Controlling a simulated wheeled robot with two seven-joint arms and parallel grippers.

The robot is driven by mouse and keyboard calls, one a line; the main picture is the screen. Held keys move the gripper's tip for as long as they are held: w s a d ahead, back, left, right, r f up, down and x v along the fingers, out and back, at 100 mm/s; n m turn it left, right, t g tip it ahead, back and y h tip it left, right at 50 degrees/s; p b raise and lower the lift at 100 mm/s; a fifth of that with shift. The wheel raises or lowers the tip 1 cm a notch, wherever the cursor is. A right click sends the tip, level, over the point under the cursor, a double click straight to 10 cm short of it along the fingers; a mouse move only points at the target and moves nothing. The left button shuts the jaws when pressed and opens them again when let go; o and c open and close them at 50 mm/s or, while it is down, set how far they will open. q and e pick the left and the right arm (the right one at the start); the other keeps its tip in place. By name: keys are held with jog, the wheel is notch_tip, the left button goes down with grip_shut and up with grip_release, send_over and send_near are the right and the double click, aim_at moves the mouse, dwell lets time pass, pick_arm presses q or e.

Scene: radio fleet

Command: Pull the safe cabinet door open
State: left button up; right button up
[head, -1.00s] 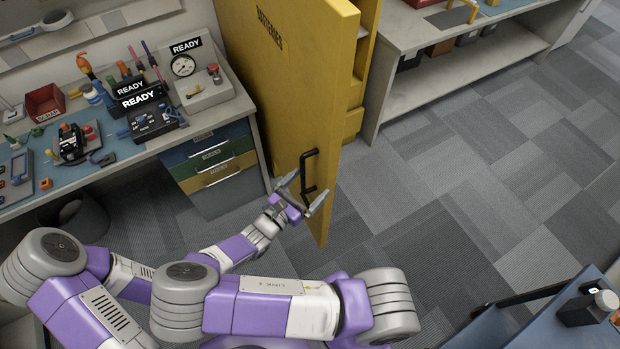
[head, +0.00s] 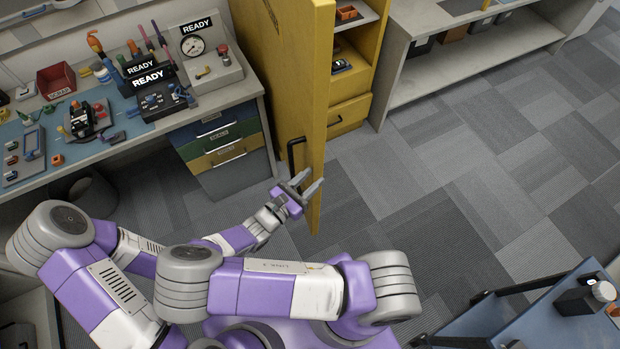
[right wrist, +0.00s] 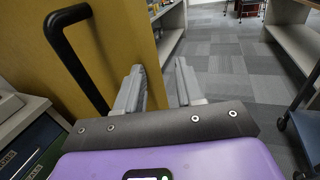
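The yellow safe cabinet door (head: 285,70) stands swung out from the cabinet (head: 352,88), seen at a steep angle. Its black bar handle (head: 292,155) is on the outer face near the free edge; it is large at left in the right wrist view (right wrist: 78,60). My right gripper (head: 308,183) is open by the door's lower free edge. In the right wrist view its two fingers (right wrist: 158,88) are apart with nothing held, and the handle is left of them, outside the gap. I cannot tell whether a finger touches the door. My left gripper is not in view.
A workbench (head: 225,100) with drawers (head: 222,145) stands left of the door. Cabinet shelves and a drawer show behind it. A grey shelf bench (head: 470,75) is at the back right. A blue cart (head: 545,320) is at lower right. Carpet floor right of the door is clear.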

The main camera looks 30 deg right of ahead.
jog(key=shift+f, duration=0.2)
jog(key=c, duration=0.3)
jog(key=a+f+n+g+b, duration=0.1)
jog(key=f, duration=0.1)
jog(key=a+f+n+g+y+b, duration=0.1)
jog(key=a+f, duration=0.1)
jog(key=f, duration=0.1)
jog(key=a+f+n+y+b, duration=0.1)
jog(key=f+n, duration=0.1)
jog(key=shift+a+f+g+b, duration=0.2)
jog(key=shift+g+b, duration=0.15)
jog(key=shift+g, duration=0.05)
grip_shut()
jog(key=w+a+r+n+g+y+b, duration=0.2)
jog(key=w+a+n+g+y+b, duration=0.35)
jog(key=a+n+b, duration=0.2)
jog(key=d+f+b, duration=0.1)
jog(key=d+f, duration=0.2)
jog(key=d, duration=0.2)
jog(key=d+f+n, duration=0.1)
jog(key=d+f, duration=0.3)
jog(key=d, duration=0.2)
jog(key=shift+s+d+t+b, duration=0.2)
jog(key=shift+s+t+b, duration=0.15)
jog(key=shift+b, duration=0.05)
